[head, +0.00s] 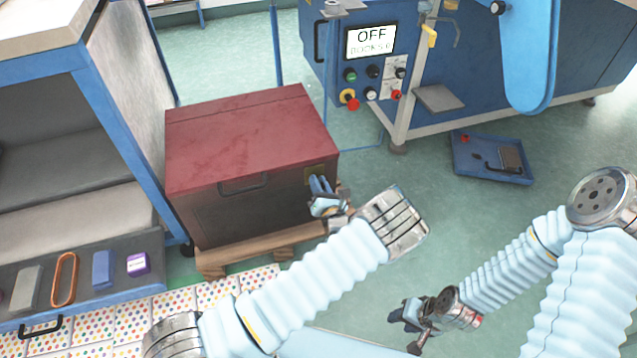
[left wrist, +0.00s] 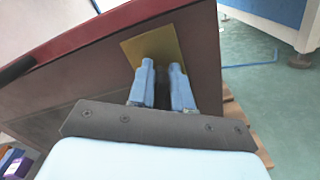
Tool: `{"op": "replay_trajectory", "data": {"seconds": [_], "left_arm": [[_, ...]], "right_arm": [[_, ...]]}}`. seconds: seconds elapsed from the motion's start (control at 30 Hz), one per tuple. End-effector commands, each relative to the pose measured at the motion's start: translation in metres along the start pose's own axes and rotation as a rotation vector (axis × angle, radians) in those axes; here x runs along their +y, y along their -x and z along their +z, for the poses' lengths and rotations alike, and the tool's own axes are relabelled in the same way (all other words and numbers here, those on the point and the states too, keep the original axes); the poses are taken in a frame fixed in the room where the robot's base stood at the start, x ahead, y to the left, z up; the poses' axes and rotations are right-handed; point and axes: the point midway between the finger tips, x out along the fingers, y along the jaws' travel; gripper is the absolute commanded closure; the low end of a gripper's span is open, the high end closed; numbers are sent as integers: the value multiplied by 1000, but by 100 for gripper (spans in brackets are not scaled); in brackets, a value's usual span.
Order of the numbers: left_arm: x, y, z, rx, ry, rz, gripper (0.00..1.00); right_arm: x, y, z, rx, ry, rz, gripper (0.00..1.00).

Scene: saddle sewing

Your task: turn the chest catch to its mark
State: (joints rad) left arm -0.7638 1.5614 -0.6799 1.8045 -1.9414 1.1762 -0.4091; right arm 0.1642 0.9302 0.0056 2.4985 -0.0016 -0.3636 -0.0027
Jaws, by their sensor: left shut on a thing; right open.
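The chest (head: 250,165) has a shut dark red lid (head: 245,130) and a dark front with a handle (head: 243,184). A yellowish plate (left wrist: 155,46) is fixed on the chest front near its right end. My left gripper (head: 318,184) is at that plate. In the left wrist view its blue fingers (left wrist: 163,70) point at the plate and are closed on the chest catch, which the fingers mostly hide. I cannot make out the mark or the catch's angle. My right gripper (head: 399,314) is open, low and away from the chest, over the floor.
The chest stands on a wooden pallet (head: 270,241). A shelf unit (head: 120,130) with an open drawer of small items is at the left. A blue machine (head: 330,75) with an OFF display stands behind. A blue tray (head: 465,170) lies on the floor, with clear floor around it.

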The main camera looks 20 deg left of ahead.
Motion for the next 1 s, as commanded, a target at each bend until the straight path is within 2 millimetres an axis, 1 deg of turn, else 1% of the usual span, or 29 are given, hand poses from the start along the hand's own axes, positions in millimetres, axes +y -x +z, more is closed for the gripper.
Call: {"op": "replay_trajectory", "data": {"seconds": [0.6,1.0], "left_arm": [[-3,0,0,-2,-585,-2,100],[-5,0,-1,-3,-905,-2,100]], "right_arm": [[-7,9,2,-5,5,-5,57],[-9,12,2,-7,6,-7,57]]}}
